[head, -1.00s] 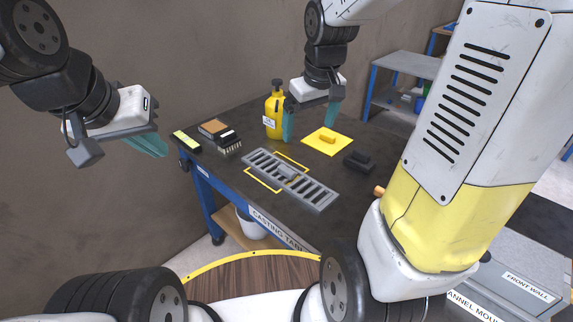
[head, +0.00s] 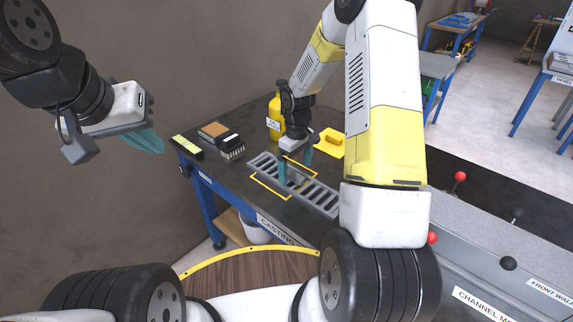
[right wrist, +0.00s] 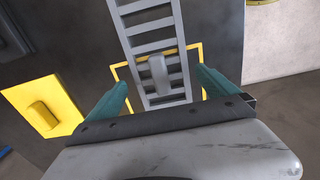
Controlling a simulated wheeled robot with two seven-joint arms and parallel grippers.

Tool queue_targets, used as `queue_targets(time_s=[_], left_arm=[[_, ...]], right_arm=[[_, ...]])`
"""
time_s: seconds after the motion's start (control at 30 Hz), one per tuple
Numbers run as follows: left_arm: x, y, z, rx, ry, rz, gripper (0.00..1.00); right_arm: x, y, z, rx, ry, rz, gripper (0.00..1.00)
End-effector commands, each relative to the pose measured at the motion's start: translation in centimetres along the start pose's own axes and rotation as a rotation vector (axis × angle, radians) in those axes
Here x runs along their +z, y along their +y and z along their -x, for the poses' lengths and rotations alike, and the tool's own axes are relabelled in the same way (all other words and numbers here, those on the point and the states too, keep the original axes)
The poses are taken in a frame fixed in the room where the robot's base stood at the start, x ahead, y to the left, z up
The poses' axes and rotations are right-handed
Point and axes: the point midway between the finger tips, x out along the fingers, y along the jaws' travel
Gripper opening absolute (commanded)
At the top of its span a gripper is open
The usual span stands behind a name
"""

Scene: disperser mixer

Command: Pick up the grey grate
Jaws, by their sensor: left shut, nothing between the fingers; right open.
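The grey grate (head: 322,196) lies flat on the dark casting table, across a yellow outlined rectangle. It is a long slotted bar with a raised handle at its middle. In the right wrist view the handle (right wrist: 159,71) shows between the fingers. My right gripper (head: 296,170) is open, pointing down above the middle of the grate, its teal fingers on either side of it. In the right wrist view the fingers (right wrist: 163,92) are spread with nothing held. I cannot tell how far above the grate they are. My left gripper (head: 146,141) is shut and empty, left of the table.
A black brush (head: 231,148), a brown-topped block (head: 213,130) and a yellow-and-black item (head: 187,147) lie at the table's left.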

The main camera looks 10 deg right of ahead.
Motion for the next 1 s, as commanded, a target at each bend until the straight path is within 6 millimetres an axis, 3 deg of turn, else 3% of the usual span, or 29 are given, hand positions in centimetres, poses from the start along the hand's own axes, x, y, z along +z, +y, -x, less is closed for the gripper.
queue_targets(time_s=[0.2,0.5,0.9,1.0], left_arm=[[0.0,0.0,0.0,0.0,0.0,0.0,0.0],[0.0,0.0,0.0,0.0,0.0,0.0,0.0],[0.0,0.0,0.0,0.0,0.0,0.0,0.0],[0.0,0.0,0.0,0.0,0.0,0.0,0.0]], right_arm=[[-0.2,-0.1,-3.0,-0.002,-0.001,0.001,0.98],[-0.2,0.0,-3.5,0.0,0.0,0.001,0.96],[-0.2,0.0,-3.4,0.0,0.0,0.001,0.18],[-0.2,0.0,-3.4,0.001,0.002,0.001,0.18]])
